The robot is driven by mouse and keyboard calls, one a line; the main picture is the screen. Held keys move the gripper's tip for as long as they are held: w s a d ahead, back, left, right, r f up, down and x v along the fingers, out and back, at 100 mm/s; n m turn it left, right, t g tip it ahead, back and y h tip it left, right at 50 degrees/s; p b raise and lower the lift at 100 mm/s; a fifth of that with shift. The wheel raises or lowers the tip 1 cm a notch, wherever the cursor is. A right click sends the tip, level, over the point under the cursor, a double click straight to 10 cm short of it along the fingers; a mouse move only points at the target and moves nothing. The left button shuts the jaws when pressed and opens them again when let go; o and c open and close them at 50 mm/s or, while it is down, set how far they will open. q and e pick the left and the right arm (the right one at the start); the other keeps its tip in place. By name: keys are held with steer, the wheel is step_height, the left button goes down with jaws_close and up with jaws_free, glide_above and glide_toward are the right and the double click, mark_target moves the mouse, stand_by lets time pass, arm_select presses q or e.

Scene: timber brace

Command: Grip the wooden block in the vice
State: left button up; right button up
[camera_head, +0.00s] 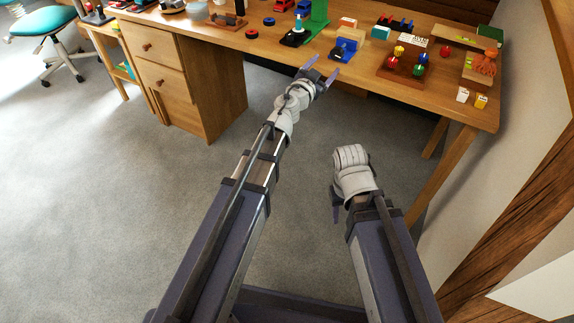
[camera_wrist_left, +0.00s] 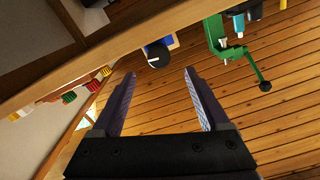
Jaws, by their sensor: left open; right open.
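The blue vice (camera_head: 343,48) stands near the front edge of the wooden bench; its blue body and round black knob show at the top of the left wrist view (camera_wrist_left: 156,52). A small orange-and-pale block (camera_head: 348,22) lies just behind the vice; I cannot tell for sure that it is the wooden block. My left gripper (camera_head: 320,71) is open at the bench's front edge, just in front and left of the vice. Its two fingers show empty in the left wrist view (camera_wrist_left: 160,74). My right gripper (camera_head: 336,206) is low, in front of the bench, open and mostly hidden by its own wrist.
A wooden tray (camera_head: 402,68) with coloured pieces stands to the right. Drawers (camera_head: 165,85) are under the bench's left side. Open floor lies before the bench.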

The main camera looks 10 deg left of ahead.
mark_target(335, 55)
arm_select(q)
steer(key=shift+m, duration=0.3)
steer(key=x, duration=0.8)
steer(key=shift+w+f, duration=0.1)
steer(key=shift+w, duration=0.05)
steer(key=shift+s+n, duration=0.2)
steer(key=shift+n, duration=0.4)
steer(key=s+a+f+n+g+y, duration=0.1)
steer(key=s+a+f+n+y, duration=0.15)
steer(key=s+a+y, duration=0.3)
steer(key=s+a+f+n+g+y, duration=0.1)
steer(key=s+a+f+n+y, duration=0.1)
steer(key=s+a+n+y, duration=0.35)
steer(key=s+d+f+m+g+h, duration=0.1)
steer(key=s+f+g, duration=0.4)
steer(key=s+f, duration=0.2)
steer(key=s+d+f+m+g+h, duration=0.1)
steer(key=s+f+g, duration=0.4)
steer(key=s, duration=0.7)
steer(key=shift+d+f, duration=0.75)
steer(key=shift+f, duration=0.55)
